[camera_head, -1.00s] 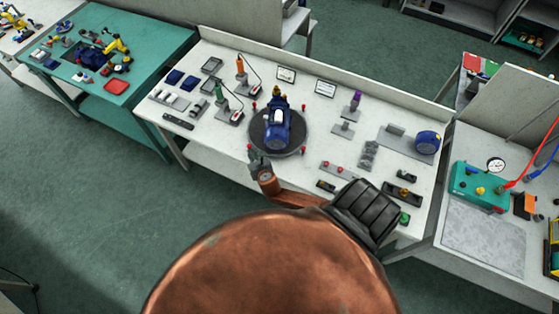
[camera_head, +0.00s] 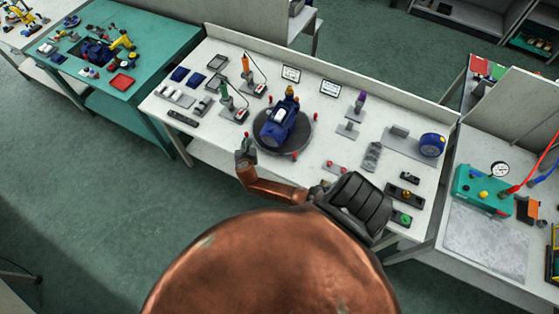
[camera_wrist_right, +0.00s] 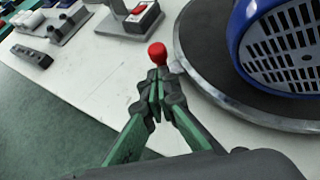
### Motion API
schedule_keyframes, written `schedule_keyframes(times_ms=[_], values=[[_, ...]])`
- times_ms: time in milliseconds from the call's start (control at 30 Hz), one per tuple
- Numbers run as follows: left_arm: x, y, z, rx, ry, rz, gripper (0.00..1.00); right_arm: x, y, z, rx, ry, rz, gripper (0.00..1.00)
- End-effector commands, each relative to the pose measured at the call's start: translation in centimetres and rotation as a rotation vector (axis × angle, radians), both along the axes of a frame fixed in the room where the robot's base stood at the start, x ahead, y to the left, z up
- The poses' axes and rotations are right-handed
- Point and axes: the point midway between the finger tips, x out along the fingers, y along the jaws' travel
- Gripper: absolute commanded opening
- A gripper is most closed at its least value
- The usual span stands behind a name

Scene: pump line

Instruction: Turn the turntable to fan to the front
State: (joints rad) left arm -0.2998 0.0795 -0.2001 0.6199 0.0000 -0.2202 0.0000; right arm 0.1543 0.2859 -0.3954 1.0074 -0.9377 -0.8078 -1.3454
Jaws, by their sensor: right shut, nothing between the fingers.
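The round dark turntable (camera_head: 299,147) lies on the white bench with red knobs around its rim. A blue pump (camera_head: 281,124) stands on it, its length slanting from lower left to upper right. In the right wrist view, the slatted fan cover (camera_wrist_right: 283,42) shows at the pump's near end, above the turntable's metal rim (camera_wrist_right: 225,98). My right gripper (camera_head: 246,143) is at the turntable's left edge, fingers together. In the wrist view, its fingertips (camera_wrist_right: 157,92) are just below a red knob (camera_wrist_right: 157,53); contact is unclear. My left gripper is out of view.
My copper-coloured arm covers the bench's front middle.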

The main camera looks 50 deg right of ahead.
Motion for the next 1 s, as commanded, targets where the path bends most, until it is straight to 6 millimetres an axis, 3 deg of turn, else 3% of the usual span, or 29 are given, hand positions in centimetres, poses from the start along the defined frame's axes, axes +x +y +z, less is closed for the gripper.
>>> schedule_keyframes(times_ms=[667,833,1000], values=[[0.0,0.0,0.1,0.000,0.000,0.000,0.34,0.0,-0.3,0.0,0.000,0.000,-0.004,0.00],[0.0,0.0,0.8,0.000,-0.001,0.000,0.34,-0.8,1.0,0.1,0.000,0.002,-0.003,0.00],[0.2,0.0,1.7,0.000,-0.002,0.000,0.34,-2.3,3.9,0.7,0.004,-0.002,0.001,0.00]])
